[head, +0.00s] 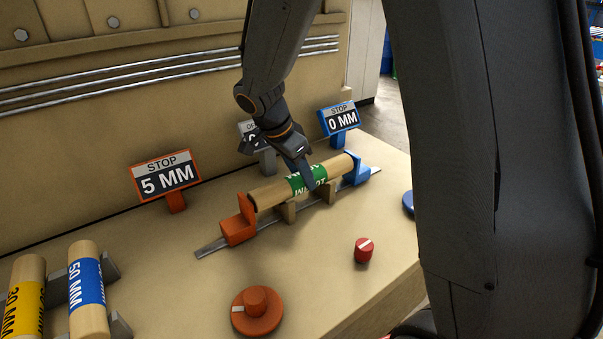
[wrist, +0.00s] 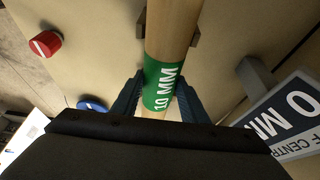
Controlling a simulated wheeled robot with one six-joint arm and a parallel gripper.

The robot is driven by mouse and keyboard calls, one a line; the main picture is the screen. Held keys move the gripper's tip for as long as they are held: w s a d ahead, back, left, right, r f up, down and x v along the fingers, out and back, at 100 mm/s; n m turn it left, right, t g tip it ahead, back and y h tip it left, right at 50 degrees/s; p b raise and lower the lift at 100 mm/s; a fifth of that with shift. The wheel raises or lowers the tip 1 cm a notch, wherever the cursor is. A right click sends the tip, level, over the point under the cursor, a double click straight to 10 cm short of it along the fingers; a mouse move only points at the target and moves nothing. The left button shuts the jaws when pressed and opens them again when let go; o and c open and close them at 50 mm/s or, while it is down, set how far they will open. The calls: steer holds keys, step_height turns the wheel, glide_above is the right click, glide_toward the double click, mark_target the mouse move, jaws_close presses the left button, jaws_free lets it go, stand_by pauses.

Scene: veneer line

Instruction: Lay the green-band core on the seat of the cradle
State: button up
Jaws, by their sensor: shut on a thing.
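The green-band core (head: 278,190) is a tan wooden cylinder with a green band. In the wrist view the core (wrist: 171,42) has "10 MM" on its band. My gripper (head: 306,182) is shut on the core at the band, from above, with a finger on each side (wrist: 160,95). The cradle (head: 286,212) has tan supports on a grey rail, between an orange stop block (head: 239,222) and a blue stop block (head: 358,170). The core lies along the cradle, between the two blocks. I cannot tell whether it touches the supports.
An orange "5 MM" sign (head: 166,180) and a blue "0 MM" sign (head: 340,120) stand behind the cradle. A red knob (head: 364,250) and an orange knob (head: 257,309) are in front. Yellow-band (head: 23,300) and blue-band (head: 88,290) cores lie at the left.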

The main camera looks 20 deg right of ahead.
steer(key=shift+f+b, duration=0.4)
steer(key=o, duration=1.3)
steer(key=shift+r, duration=0.1)
steer(key=shift+r+p, duration=0.2)
steer(key=shift+p, duration=0.15)
steer(key=b+v, duration=0.2)
steer(key=v, duration=1)
steer(key=shift+s+b, duration=0.1)
steer(key=shift+b, duration=0.3)
